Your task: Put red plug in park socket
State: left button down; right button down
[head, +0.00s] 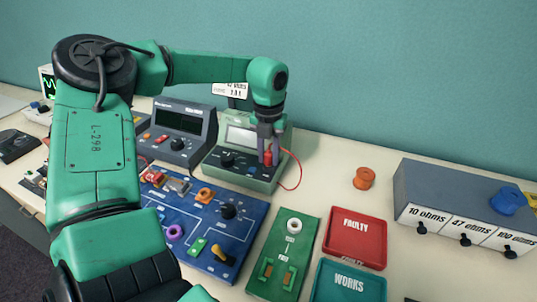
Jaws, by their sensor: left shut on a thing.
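My left gripper (268,148) reaches in from the upper left and points down over the front right of the green meter (240,162). It is shut on the red plug (268,158), which shows between and below the fingers. The plug is at the meter's front panel; I cannot tell whether it is seated in a socket or just above it. A red lead (299,172) loops from there to the right side of the meter. I cannot make out which socket is the park socket. My right gripper is not in view.
A dark bench unit (180,125) stands left of the meter. In front are a blue circuit board (205,225), a green board (285,250), a red tray (355,237) and a teal tray (348,283). An orange spool (364,178) and a grey resistor box (450,192) are at right.

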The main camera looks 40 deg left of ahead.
pick_arm(q)
jog(key=shift+f, duration=0.15)
jog(key=shift+c, duration=0.2)
grip_release()
jog(key=shift+r+p, duration=2.35)
jog(key=shift+r, duration=1.7)
jog(key=shift+f, duration=0.1)
